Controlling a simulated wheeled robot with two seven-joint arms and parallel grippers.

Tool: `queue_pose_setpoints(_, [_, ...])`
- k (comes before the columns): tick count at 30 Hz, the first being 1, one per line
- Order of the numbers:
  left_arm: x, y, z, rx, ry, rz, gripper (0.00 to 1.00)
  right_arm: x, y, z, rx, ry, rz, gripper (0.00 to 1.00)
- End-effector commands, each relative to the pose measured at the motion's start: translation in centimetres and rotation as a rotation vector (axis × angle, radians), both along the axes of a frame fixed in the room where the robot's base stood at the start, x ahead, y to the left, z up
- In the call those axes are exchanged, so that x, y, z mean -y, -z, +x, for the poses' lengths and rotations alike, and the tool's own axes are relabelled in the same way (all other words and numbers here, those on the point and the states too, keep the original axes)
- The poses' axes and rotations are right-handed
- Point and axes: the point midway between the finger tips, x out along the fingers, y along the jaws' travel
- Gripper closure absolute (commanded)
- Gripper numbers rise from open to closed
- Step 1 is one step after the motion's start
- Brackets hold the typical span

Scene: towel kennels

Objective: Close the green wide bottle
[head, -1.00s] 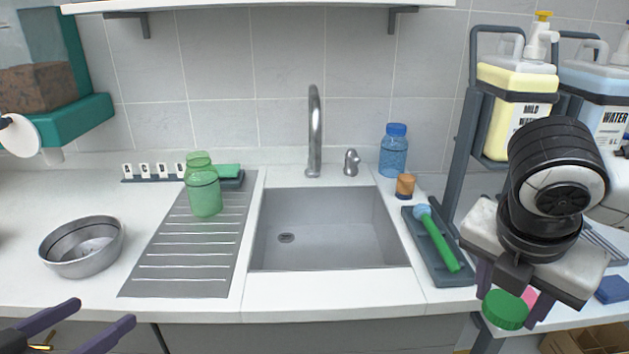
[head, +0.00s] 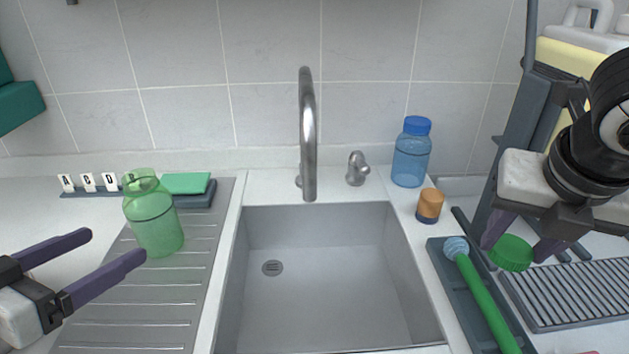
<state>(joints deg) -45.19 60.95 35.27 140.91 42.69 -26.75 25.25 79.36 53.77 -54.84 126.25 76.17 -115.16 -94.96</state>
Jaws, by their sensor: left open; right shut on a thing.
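The green wide bottle (head: 155,222) is see-through and stands upright, its mouth uncovered, on the ribbed drainboard left of the sink. My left gripper (head: 115,246) is open and empty, with its fingers spread just left of and in front of the bottle. My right gripper (head: 518,247) is shut on a round green lid (head: 511,253) and holds it above the right counter, near the brush tray. The bottle and the lid are far apart, with the sink between them.
The sink (head: 330,290) with its tall faucet (head: 308,140) fills the middle. A blue bottle (head: 411,155) and an orange-topped jar (head: 430,206) stand right of it. A green brush (head: 482,300) lies in a dark tray. A green sponge (head: 186,183) sits behind the green bottle.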

Motion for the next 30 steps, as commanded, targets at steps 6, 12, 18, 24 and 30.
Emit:
queue_pose_setpoints(6, [0.0, 0.0, 0.0, 0.0, 0.0, 0.0, 0.18, 0.0, 0.0, 0.0, -0.001, 0.0, 0.0, 0.77])
queue_pose_setpoints(12, [0.2, 0.3, 0.6, 0.004, 0.003, 0.002, 0.18, 0.0, 0.5, 0.0, -0.001, 0.0, 0.0, 0.77])
queue_pose_setpoints(18, [0.9, 0.9, 2.5, 0.006, 0.003, 0.005, 0.18, 0.0, 1.9, 0.0, -0.001, 0.0, 0.0, 0.77])
queue_pose_setpoints(24, [1.4, 1.4, 4.3, 0.006, 0.002, 0.004, 0.18, 0.0, 3.0, 0.0, -0.001, 0.0, 0.0, 0.77])
queue_pose_setpoints(30, [1.8, 1.7, 5.5, 0.005, 0.0, -0.001, 0.18, 0.0, 3.1, 0.0, -0.001, 0.0, 0.0, 0.77])
